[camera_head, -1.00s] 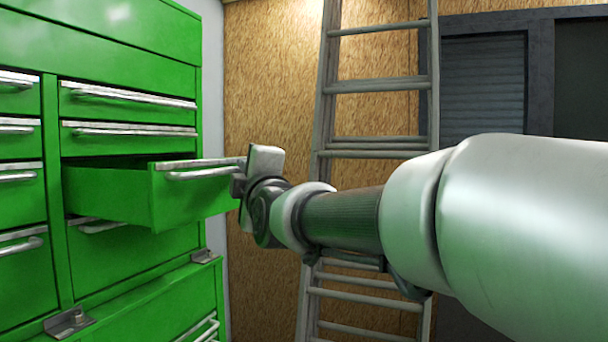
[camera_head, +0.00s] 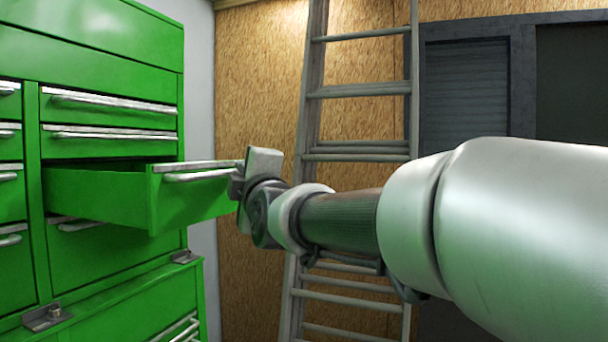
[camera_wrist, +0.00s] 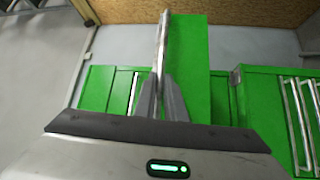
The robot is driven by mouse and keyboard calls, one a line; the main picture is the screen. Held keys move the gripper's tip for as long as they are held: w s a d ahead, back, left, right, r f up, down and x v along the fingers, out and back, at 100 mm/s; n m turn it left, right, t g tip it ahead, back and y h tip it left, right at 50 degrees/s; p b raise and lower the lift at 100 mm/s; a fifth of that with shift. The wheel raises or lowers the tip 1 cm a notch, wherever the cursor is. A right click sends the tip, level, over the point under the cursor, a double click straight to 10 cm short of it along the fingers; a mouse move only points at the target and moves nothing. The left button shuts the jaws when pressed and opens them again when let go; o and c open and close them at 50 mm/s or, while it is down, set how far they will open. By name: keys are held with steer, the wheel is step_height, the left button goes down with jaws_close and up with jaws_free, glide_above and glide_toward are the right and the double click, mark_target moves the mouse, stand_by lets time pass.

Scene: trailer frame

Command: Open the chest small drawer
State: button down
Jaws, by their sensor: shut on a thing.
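The green chest (camera_head: 110,275) stands at the left in the head view. One small drawer (camera_head: 195,200) in its right column is pulled well out, with a silver handle (camera_head: 200,174) along its front top edge. My gripper (camera_head: 243,178) is at the right end of that drawer front. In the wrist view the two fingers of my gripper (camera_wrist: 162,103) are closed around the drawer handle (camera_wrist: 161,50). The drawer's green front (camera_wrist: 190,60) lies just right of them. In the head view the fingertips are largely hidden behind my wrist.
Closed drawers (camera_head: 110,142) lie above the open one, and others lie below and to the left. A metal ladder (camera_head: 360,90) leans against the wooden wall (camera_head: 255,80) behind my arm. Grey shutters (camera_head: 465,90) stand at the back right.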

steer(key=c, duration=1.8)
jaws_free()
steer(key=b+v, duration=0.1)
steer(key=v, duration=1.6)
steer(key=shift+s+d, duration=0.15)
